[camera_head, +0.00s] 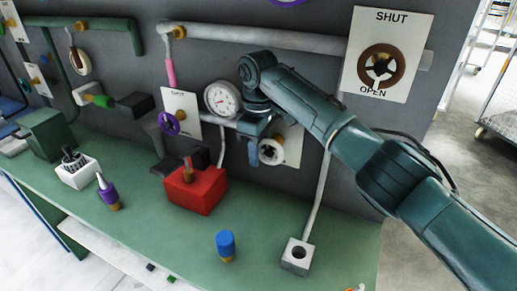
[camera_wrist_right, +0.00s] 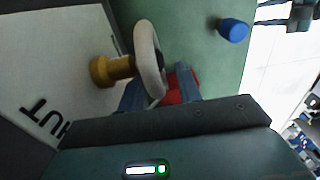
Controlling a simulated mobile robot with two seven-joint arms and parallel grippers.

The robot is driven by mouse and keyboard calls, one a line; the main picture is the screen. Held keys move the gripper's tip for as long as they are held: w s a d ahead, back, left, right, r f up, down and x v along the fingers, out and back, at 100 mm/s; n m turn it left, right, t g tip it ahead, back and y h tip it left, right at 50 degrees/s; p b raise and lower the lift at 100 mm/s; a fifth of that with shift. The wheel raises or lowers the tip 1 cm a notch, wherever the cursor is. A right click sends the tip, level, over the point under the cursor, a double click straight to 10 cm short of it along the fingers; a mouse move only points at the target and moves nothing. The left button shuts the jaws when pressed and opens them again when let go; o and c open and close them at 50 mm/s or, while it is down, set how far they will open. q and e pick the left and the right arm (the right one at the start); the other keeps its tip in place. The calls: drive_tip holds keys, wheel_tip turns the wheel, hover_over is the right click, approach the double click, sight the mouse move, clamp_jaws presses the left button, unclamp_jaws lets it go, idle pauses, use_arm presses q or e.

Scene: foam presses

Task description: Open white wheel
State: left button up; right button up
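The white wheel (camera_head: 270,152) sits on a white panel (camera_head: 294,148) on the grey wall and is partly hidden behind my right gripper in the head view. In the right wrist view the wheel (camera_wrist_right: 147,45) is seen nearly edge-on, on a brass stem (camera_wrist_right: 108,70). My right gripper (camera_head: 258,148) is at the wheel. In the wrist view its two fingers (camera_wrist_right: 158,88) stand apart, with the lower part of the wheel's rim between them. A gap shows beside the rim on the right finger's side. My left gripper is not in view.
A gauge (camera_head: 222,98) is close to the left of my right gripper. A brown wheel (camera_head: 381,66) on a SHUT/OPEN panel is at upper right. Below, a red box (camera_head: 195,190), a blue-capped item (camera_head: 226,244) and a white block (camera_head: 297,256) stand on the green bench.

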drive_tip(key=shift+r, duration=0.15)
drive_tip(key=shift+r, duration=0.35)
wheel_tip(320, 180, up, 5)
drive_tip(key=shift+r+b, duration=0.2)
drive_tip(key=shift+b, duration=0.3)
drive_tip(key=shift+r, duration=0.6)
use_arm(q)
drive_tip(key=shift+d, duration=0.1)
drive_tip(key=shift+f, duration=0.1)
